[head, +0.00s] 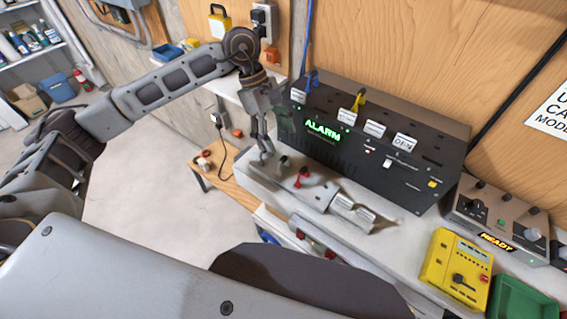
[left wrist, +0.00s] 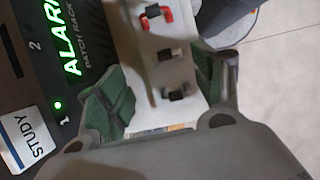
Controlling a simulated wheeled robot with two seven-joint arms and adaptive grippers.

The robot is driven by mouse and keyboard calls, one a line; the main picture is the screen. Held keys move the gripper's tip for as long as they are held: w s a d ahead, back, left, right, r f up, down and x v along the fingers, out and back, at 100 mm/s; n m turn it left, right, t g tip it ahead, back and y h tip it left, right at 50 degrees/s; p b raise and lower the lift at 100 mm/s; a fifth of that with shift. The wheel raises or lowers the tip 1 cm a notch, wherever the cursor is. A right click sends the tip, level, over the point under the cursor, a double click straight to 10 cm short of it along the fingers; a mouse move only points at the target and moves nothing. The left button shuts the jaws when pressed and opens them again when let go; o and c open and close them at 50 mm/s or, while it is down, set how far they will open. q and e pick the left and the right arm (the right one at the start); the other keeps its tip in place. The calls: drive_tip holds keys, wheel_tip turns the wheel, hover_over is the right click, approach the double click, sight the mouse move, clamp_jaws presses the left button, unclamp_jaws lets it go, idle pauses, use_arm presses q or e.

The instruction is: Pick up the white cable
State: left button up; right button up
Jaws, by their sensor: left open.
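My left gripper (head: 267,143) points down, open, at the left end of the black ALARM patch rack (head: 350,155). In the left wrist view its green-padded fingers (left wrist: 165,95) stand apart on either side of a pale ledge. Small dark clips (left wrist: 177,92) and a red clip (left wrist: 155,18) sit on that ledge. In the head view the red clip (head: 302,178) lies in front of the rack. I cannot make out a white cable for certain; one on the pale ledge would blend in. Nothing is clearly held. My right gripper is not in view.
A blue cable (head: 309,78) and a yellow plug (head: 358,100) are on the rack's top. A READY box (head: 495,222), a yellow device (head: 455,268) and a green bin (head: 525,302) stand to the right. A lower wooden shelf (head: 232,184) is at left.

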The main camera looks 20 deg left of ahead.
sight(282, 157)
use_arm(q)
drive_tip(key=shift+x, duration=1.5)
drive_tip(key=shift+f, duration=0.1)
drive_tip(key=shift+s+d+f+p, duration=0.1)
drive_tip(key=shift+s+f+p, duration=0.15)
drive_tip(key=shift+f+p, duration=0.25)
drive_tip(key=p+x, duration=0.1)
drive_tip(key=x, duration=0.2)
drive_tip(key=shift+s+f, duration=0.15)
drive_tip(key=shift+s, duration=0.05)
drive_tip(key=shift+f, duration=0.4)
drive_tip(key=c, duration=0.8)
